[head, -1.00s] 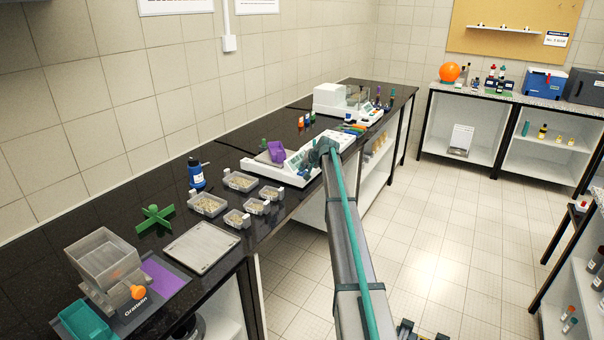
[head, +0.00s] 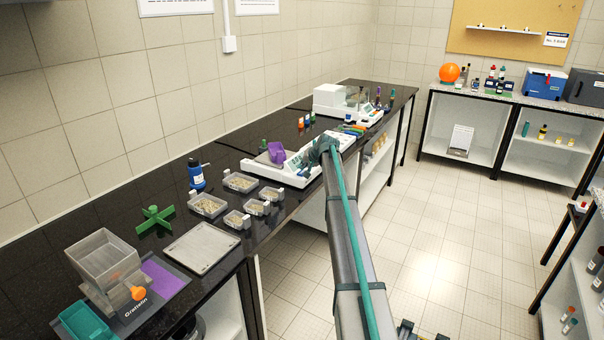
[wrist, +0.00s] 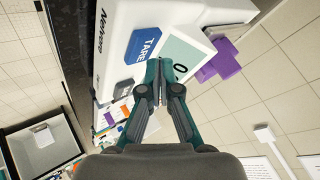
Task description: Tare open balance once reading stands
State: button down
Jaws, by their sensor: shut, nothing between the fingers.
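In the wrist view the balance body (wrist: 185,14) fills the top, with a blue TARE key (wrist: 145,44) and a pale display (wrist: 186,56). A "0" shows on the display; the rest of the reading is hidden.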

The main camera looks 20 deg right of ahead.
jog(key=shift+r, duration=0.15)
jog(key=shift+r+p, duration=0.65)
jog(key=shift+r, duration=1.8)
